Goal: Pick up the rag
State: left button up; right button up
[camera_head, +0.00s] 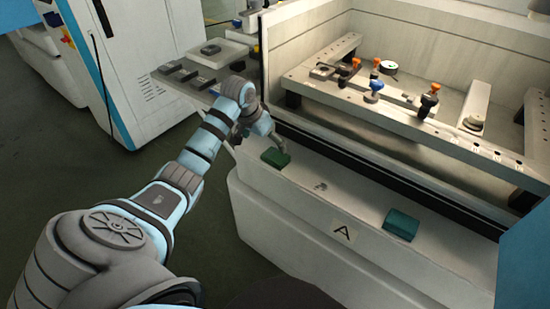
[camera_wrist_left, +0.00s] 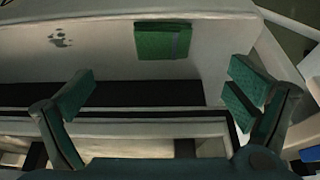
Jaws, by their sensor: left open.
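A green folded rag (camera_head: 275,158) lies flat on the pale front ledge of the machine (camera_head: 330,205). The rag (camera_wrist_left: 162,41) also shows in the left wrist view, at the top middle. A second folded, teal cloth-like piece (camera_head: 401,223) lies on the ledge further right; I cannot tell for sure which one the task names. My left gripper (camera_head: 280,146) is close behind and above the green rag. In the left wrist view its fingers (camera_wrist_left: 162,90) are spread wide with nothing between them, and the rag lies beyond them. My right gripper is not in view.
A dark stain (camera_head: 320,186) and a label marked A (camera_head: 346,232) are on the ledge between the two cloths. Behind stands a raised fixture rail (camera_head: 400,115) with several clamps and knobs. A tray with dark blocks (camera_head: 188,74) is at the left.

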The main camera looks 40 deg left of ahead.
aim_at(276, 155)
pick_arm(q)
jog(key=b+x, duration=0.1)
jog(key=x, duration=0.2)
jog(key=b+x, duration=0.1)
jog(key=x, duration=0.3)
jog(key=b+x, duration=0.2)
jog(key=x, duration=0.2)
jog(key=shift+w+a+r, duration=0.2)
jog(key=shift+w, duration=0.15)
jog(key=c, duration=1.1)
